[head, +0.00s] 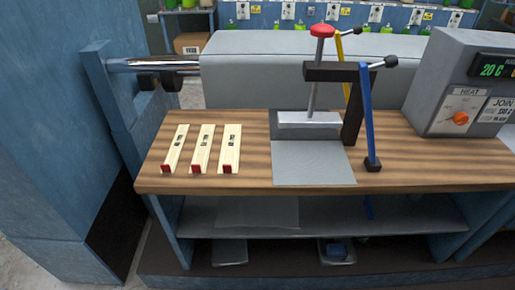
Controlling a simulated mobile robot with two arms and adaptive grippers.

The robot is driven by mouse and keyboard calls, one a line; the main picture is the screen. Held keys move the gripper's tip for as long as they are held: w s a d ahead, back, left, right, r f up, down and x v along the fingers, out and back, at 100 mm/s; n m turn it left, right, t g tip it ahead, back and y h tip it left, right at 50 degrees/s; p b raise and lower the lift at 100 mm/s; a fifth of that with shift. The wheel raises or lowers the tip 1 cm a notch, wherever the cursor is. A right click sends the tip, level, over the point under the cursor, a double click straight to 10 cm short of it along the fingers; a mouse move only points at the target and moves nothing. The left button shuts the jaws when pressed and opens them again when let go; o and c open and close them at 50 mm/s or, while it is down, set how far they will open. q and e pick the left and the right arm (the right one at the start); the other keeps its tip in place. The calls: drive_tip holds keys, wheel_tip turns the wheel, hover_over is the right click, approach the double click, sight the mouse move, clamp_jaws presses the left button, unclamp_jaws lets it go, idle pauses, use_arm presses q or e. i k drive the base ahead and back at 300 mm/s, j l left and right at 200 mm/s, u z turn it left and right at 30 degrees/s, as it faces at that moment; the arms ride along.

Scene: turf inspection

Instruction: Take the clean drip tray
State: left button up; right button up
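Two small grey trays sit low under the workbench, below its shelf. The left tray (230,252) looks empty, with a bare grey surface. The right tray (350,259) has a dark blue lump (335,250) in it. Both are partly hidden by the shelf's front edge. I cannot tell for sure which tray is the drip tray meant. Neither of my grippers is in view.
The wooden bench top (200,186) carries three pale labelled sticks, a press with a red knob (322,31), a blue lever (368,120) and a heat control box (465,85). A grey shelf (400,215) runs below. A blue cabinet (50,120) stands left.

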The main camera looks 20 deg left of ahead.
sight(225, 252)
drive_tip(key=j+u, duration=0.1)
drive_tip(key=u, duration=0.75)
